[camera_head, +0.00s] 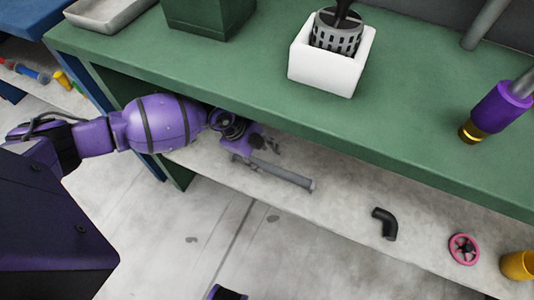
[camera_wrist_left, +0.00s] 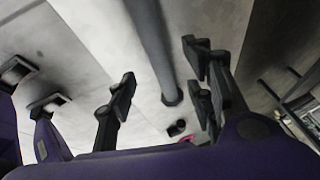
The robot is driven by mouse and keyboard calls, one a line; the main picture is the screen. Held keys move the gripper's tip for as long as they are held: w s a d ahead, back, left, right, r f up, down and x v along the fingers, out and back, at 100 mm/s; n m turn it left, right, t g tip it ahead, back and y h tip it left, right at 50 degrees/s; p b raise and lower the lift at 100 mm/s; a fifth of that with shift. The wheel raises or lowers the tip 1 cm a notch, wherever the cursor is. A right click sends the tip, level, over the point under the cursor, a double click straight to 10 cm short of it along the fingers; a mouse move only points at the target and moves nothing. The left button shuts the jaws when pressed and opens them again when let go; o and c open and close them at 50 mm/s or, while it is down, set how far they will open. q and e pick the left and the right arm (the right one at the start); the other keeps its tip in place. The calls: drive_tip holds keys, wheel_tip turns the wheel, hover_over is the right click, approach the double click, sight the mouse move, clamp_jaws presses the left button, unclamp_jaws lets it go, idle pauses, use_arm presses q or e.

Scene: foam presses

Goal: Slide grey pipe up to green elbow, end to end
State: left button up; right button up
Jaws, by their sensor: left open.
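The grey pipe (camera_head: 288,177) lies on the pale lower shelf, its far end towards a dark, nearly black elbow (camera_head: 384,223). The elbow looks black rather than green and lies to the right, with a clear gap between them. My left gripper (camera_head: 266,148) is at the pipe's left end, under the bench edge, and partly hides it. In the left wrist view the grey pipe (camera_wrist_left: 155,50) runs between the open fingers of the left gripper (camera_wrist_left: 160,85), closer to the right finger. Contact cannot be told. The dark elbow (camera_wrist_left: 177,128) shows beyond the pipe's end.
A pink wheel (camera_head: 463,249) and an orange cylinder (camera_head: 518,265) are right of the elbow. The shelf (camera_head: 345,205) between pipe and elbow is bare. The green bench top (camera_head: 250,75) overhangs it, carrying a white square container (camera_head: 325,75) and a purple cylinder (camera_head: 497,108).

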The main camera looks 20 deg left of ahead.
sight(273, 168)
use_arm(q)
drive_tip(key=shift+s+n, duration=0.2)
drive_tip(key=shift+n, duration=0.1)
drive_tip(key=shift+d+f, duration=0.1)
drive_tip(key=b+x, duration=0.3)
drive_tip(key=x, duration=0.4)
drive_tip(key=shift+w+d+f, duration=0.1)
drive_tip(key=shift+d+f, duration=0.05)
drive_tip(key=shift+f, duration=0.2)
drive_tip(key=shift+r, duration=0.1)
clamp_jaws()
